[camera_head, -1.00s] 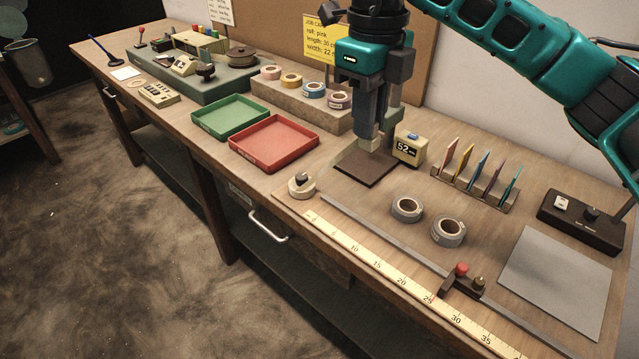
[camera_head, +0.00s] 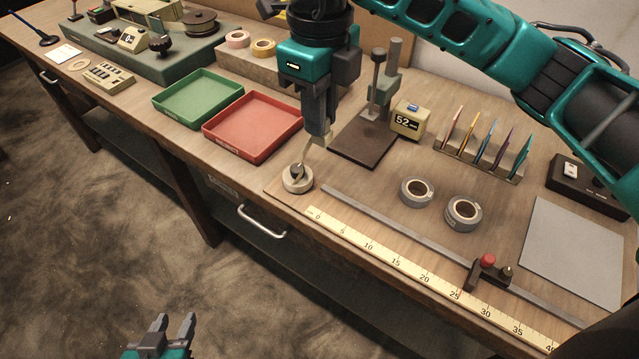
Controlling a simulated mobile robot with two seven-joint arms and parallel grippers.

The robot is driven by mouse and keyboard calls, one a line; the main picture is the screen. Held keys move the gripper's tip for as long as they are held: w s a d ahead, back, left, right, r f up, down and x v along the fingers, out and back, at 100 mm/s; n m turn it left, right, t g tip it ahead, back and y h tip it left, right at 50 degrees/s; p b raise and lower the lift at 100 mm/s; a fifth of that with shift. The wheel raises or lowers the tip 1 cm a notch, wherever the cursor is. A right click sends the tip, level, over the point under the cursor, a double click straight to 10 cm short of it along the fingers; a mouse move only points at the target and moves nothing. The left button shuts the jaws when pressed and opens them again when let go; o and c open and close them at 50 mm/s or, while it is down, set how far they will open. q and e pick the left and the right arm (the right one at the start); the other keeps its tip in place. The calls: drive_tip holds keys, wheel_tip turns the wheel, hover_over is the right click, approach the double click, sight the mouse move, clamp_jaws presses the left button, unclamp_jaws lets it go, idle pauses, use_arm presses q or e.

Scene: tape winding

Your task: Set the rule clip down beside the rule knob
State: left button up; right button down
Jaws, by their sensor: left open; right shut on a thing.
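My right gripper (camera_head: 319,138) points down over the bench near the zero end of the rule. It is shut on a small pale piece (camera_head: 314,154), which looks like the rule clip; the fingers partly hide it. Just below stands a round cream piece with a dark knob (camera_head: 297,181). The held piece overlaps its top in this view; I cannot tell if they touch. A dark slider (camera_head: 476,275) with a red knob (camera_head: 488,260) sits on the metal rail; I cannot tell which knob is the rule knob. My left gripper (camera_head: 173,322) is open and empty, low over the floor.
The yellow rule (camera_head: 410,272) and metal rail (camera_head: 400,232) run along the front edge. Two grey tape rolls (camera_head: 416,192) (camera_head: 463,213) lie behind. A red tray (camera_head: 253,128), the dark press base (camera_head: 362,145) and a counter box (camera_head: 407,122) stand near the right gripper.

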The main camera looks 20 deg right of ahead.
sight(324, 140)
wheel_tip(324, 140, down, 15)
drive_tip(key=shift+r, duration=0.1)
idle(0.3)
drive_tip(key=shift+f+b, duration=0.25)
drive_tip(key=shift+b, duration=0.2)
drive_tip(key=c, duration=1.1)
unclamp_jaws()
wheel_tip(324, 140, up, 12)
drive_tip(key=shift+r+p, duration=0.25)
drive_tip(key=shift+p, duration=0.1)
